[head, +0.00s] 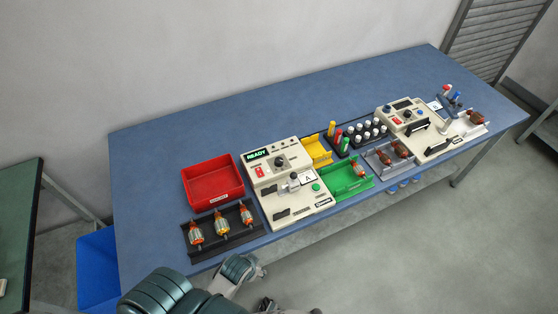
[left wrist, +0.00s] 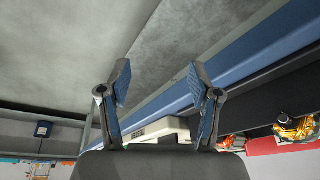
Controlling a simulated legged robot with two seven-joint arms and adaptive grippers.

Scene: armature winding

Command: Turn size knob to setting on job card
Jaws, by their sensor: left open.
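The left winding machine (head: 290,197) is cream, with a lit green READY display (head: 257,154), a black knob (head: 280,161), a red switch and a green button. A white card (head: 308,177) marked A stands on it; no finer print is legible. A similar machine (head: 440,140) at the right has its own knob and a small card (head: 435,106). I cannot read either knob's setting. My left gripper (head: 262,269) is in front of the bench's near edge, below the left machine, apart from it. In the left wrist view its two fingers (left wrist: 160,80) are spread and empty.
A red bin (head: 212,200) and a black tray (head: 200,247) of armatures lie left of the machine. Green and yellow bins, a grey tray of armatures and a dark rack of bottles fill the middle. The blue bench's back strip (head: 250,110) is clear.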

